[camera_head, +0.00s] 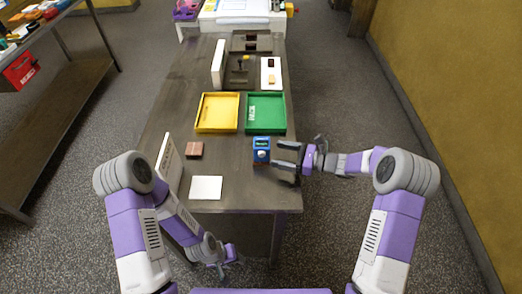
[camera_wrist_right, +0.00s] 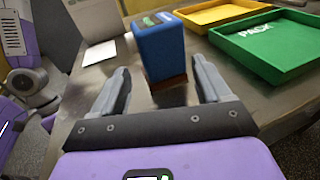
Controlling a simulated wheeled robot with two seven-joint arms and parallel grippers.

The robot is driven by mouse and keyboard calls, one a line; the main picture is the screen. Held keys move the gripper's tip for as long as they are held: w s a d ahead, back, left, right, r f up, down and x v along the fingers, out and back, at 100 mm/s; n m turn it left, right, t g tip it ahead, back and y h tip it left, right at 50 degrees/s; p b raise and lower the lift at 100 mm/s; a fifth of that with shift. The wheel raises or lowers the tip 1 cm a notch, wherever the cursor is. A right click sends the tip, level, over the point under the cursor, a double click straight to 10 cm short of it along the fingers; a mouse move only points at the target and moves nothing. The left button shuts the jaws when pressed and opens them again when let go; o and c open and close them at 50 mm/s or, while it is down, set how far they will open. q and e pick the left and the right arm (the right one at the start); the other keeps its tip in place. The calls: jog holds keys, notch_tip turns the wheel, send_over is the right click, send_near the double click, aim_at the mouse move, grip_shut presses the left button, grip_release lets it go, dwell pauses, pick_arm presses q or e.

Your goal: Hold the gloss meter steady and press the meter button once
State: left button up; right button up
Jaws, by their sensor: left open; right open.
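The gloss meter (camera_head: 261,150) is a small blue box with a white round mark on its front. It stands upright near the right edge of the table, on a brown piece. In the right wrist view the blue meter (camera_wrist_right: 160,48) stands just beyond and between my right fingertips. My right gripper (camera_head: 283,160) is open beside the meter's right side; it also shows in the right wrist view (camera_wrist_right: 160,82). I cannot make out the button clearly. My left gripper (camera_head: 226,262) is low at the near side, below the table's front edge, open and empty.
A yellow tray (camera_head: 218,129) and a green tray (camera_head: 266,129) lie behind the meter. A brown block (camera_head: 194,150), a white card (camera_head: 206,188) and an upright white panel (camera_head: 168,163) are to the left. The table (camera_head: 235,199) is bare near its front right.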

aim_at(265, 151)
pick_arm(q)
jog(key=shift+f+b, duration=0.55)
jog(key=shift+f, duration=0.05)
pick_arm(e)
jog(key=shift+x, duration=3)
jog(key=c, duration=0.5)
pick_arm(q)
grip_shut()
pick_arm(e)
jog(key=shift+c, duration=0.2)
